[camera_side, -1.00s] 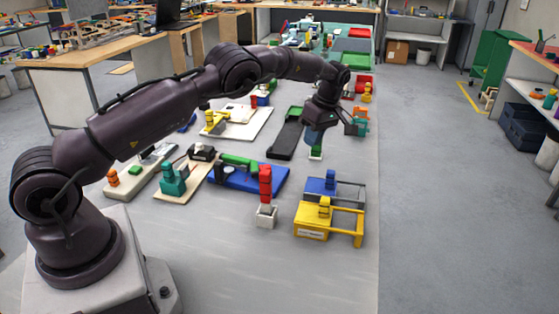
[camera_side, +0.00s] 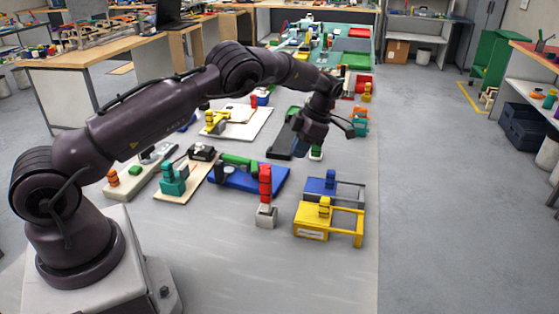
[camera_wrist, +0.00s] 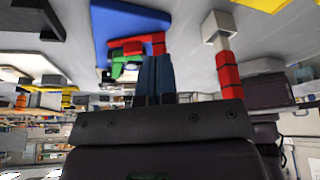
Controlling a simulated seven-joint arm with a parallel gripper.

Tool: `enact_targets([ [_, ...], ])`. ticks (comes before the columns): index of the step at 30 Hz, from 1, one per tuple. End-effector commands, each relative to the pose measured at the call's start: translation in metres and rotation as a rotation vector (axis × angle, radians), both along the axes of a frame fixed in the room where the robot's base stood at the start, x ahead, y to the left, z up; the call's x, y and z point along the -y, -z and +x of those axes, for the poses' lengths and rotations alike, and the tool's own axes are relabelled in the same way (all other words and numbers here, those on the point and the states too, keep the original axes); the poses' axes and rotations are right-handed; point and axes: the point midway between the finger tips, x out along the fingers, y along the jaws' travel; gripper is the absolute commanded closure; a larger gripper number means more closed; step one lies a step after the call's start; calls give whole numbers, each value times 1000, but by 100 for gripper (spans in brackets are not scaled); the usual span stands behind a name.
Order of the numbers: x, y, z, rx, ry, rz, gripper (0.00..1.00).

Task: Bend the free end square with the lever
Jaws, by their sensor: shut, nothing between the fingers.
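A blue board (camera_side: 245,180) lies on the table in front of my arm, with a green bar-like part (camera_side: 237,161) along its far side. A red upright part (camera_side: 265,180) stands on a pale block (camera_side: 266,216) by its right edge. My gripper (camera_side: 301,143) is in the air beyond the board, to its right, tilted, and shut with nothing held. In the wrist view its dark blue fingers (camera_wrist: 155,62) are together, seen against the blue board (camera_wrist: 115,18), green part (camera_wrist: 124,55) and a red piece (camera_wrist: 158,42). I cannot tell which part is the lever.
A yellow fixture (camera_side: 318,220) and a blue-grey one (camera_side: 325,188) stand right of the pale block. A teal fixture (camera_side: 173,180) stands left of the board. The near table is clear.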

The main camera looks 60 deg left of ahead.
Motion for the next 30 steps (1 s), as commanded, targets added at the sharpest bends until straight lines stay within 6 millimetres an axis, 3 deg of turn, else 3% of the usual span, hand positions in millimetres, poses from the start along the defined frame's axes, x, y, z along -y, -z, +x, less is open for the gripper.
enact_targets([
  [4,-4,32,-13,-6,0,-1,100],
  [15,-16,30,-45,0,1,-1,100],
  [30,-17,30,-49,0,3,-1,100],
])
